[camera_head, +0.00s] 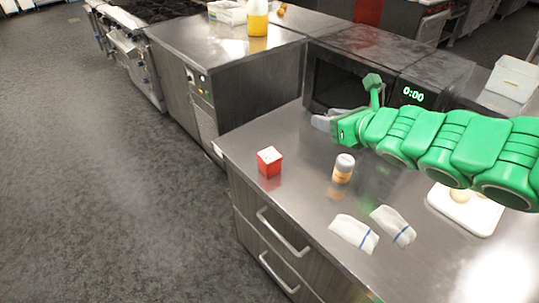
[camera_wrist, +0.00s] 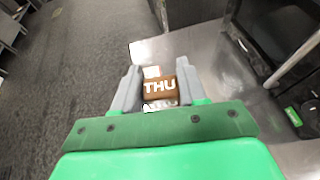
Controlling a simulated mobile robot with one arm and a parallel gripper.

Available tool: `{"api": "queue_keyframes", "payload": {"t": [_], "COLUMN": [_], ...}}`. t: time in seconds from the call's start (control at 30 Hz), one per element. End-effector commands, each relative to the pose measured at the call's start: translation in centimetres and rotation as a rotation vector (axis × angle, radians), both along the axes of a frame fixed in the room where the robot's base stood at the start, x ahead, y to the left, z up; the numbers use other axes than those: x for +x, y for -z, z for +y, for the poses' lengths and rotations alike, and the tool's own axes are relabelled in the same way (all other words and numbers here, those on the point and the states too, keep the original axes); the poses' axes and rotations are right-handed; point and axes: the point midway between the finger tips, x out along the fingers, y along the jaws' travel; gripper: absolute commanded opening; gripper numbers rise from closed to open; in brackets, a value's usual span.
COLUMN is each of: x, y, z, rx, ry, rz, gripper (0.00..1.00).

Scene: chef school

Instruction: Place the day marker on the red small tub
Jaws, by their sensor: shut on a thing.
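The red small tub (camera_head: 269,163) with a pale top stands upright near the left edge of the steel counter. My gripper (camera_head: 322,122) is above the counter, to the right of and behind the tub in the head view. In the wrist view my gripper (camera_wrist: 158,90) has its two grey fingers shut on the day marker (camera_wrist: 160,86), a brown block with white letters "THU". The marker is hard to make out in the head view. A pale patch just beyond the marker in the wrist view may be the tub's top; I cannot tell.
An orange jar with a whitish lid (camera_head: 343,169) stands right of the tub. Two folded cloths (camera_head: 354,232) lie in front, and a white board (camera_head: 462,219) with round pale items is at right. A microwave (camera_head: 340,84) stands behind. The counter around the tub is clear.

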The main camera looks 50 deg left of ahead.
Motion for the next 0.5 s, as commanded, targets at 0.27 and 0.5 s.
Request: {"api": "queue_keyframes", "payload": {"t": [0.27,0.5], "x": [-1.4,-2.2], "y": [0.2,0.2], "z": [1.0,1.6], "rx": [-0.001,0.001], "ry": [-0.022,-0.037], "rz": [0.001,0.002], "gripper": [0.13,0.13]}}
